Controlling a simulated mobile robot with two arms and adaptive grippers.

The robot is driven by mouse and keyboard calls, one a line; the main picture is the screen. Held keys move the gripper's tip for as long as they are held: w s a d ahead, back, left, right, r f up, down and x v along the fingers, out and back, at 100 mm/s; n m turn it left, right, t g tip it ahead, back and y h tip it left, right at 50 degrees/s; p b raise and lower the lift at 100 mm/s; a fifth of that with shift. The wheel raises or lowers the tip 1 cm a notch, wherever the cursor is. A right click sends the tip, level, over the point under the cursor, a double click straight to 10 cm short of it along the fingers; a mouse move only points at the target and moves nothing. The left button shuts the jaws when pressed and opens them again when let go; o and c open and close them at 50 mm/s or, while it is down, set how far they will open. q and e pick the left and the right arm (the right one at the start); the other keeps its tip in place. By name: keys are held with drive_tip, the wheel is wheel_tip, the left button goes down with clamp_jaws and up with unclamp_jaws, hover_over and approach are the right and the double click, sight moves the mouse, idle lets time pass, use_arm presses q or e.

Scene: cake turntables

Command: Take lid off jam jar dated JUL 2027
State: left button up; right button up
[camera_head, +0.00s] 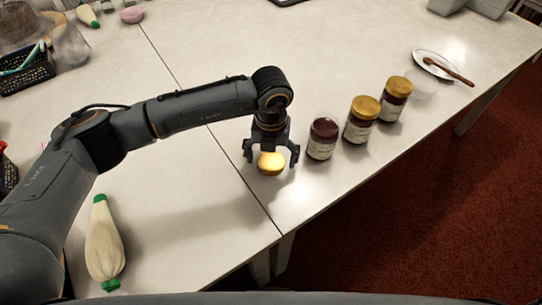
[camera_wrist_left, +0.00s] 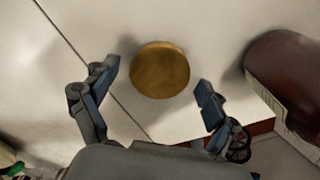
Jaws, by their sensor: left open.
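My left gripper (camera_head: 271,156) is open above the table, near its front edge. A gold lid (camera_head: 270,163) sits below and between its fingers; it also shows in the left wrist view (camera_wrist_left: 160,70), apart from both fingers. It appears to lie on the white table. Just right of it stands an upright jam jar (camera_head: 322,139) with a dark top and no gold lid; its dark side shows in the left wrist view (camera_wrist_left: 291,75). Two more jars, a middle one (camera_head: 361,120) and a far one (camera_head: 394,99), wear gold lids. The label dates are too small to read.
A white plate (camera_head: 427,57) with a brown-handled utensil (camera_head: 455,73) lies beyond the jars. A filled piping bag (camera_head: 104,244) lies at the front left. A dark basket (camera_head: 27,73) stands at the back left. The table (camera_head: 220,55) is clear behind the jars.

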sight(271, 161)
use_arm(q)
wheel_tip(271, 161, up, 12)
drive_tip(key=shift+r, duration=0.2)
